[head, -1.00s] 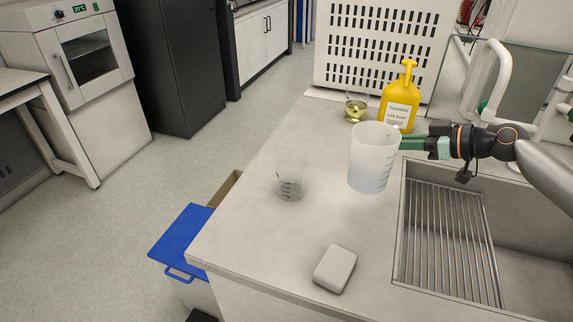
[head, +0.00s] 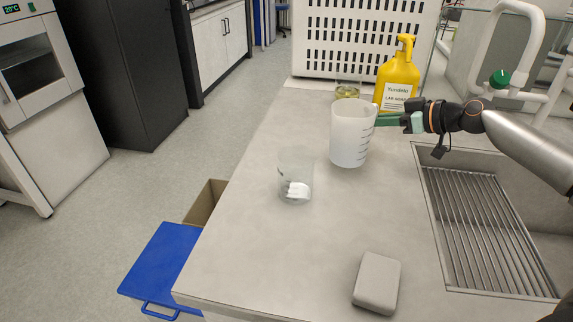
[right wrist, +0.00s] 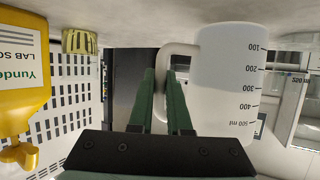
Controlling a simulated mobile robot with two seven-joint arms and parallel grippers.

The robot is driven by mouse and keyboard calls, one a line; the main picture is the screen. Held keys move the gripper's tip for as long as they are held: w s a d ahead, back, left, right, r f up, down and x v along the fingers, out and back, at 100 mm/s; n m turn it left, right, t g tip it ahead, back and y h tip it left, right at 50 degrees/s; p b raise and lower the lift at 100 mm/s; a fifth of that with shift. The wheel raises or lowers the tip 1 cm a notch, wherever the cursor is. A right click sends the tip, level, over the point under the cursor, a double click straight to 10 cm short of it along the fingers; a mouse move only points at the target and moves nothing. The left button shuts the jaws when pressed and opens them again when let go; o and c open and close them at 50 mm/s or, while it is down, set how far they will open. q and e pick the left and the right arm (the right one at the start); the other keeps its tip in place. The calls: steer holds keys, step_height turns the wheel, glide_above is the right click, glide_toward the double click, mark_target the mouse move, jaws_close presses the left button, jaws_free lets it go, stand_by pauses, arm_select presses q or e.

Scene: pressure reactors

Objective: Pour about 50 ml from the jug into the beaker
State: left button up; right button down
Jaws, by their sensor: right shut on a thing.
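The jug (head: 350,140) is a translucent white measuring jug, roughly upright, at the middle of the counter in the head view. Its scale up to 500 ml shows in the right wrist view (right wrist: 228,80), which is upside down. My right gripper (head: 385,120) is shut on the jug's handle, reaching in from the right; its green fingers (right wrist: 172,85) show around the handle. I cannot tell whether the jug's base touches the counter. The clear beaker (head: 296,170) stands on the counter, left of and nearer than the jug. My left gripper is not in view.
A sink with a rack (head: 480,225) lies right. A grey block (head: 377,282) lies at the front. The counter around the beaker is clear.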

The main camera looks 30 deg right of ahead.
steer(key=shift+w+f, duration=0.1)
steer(key=shift+f, duration=0.1)
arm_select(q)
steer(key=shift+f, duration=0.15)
arm_select(e)
steer(key=shift+a, duration=0.1)
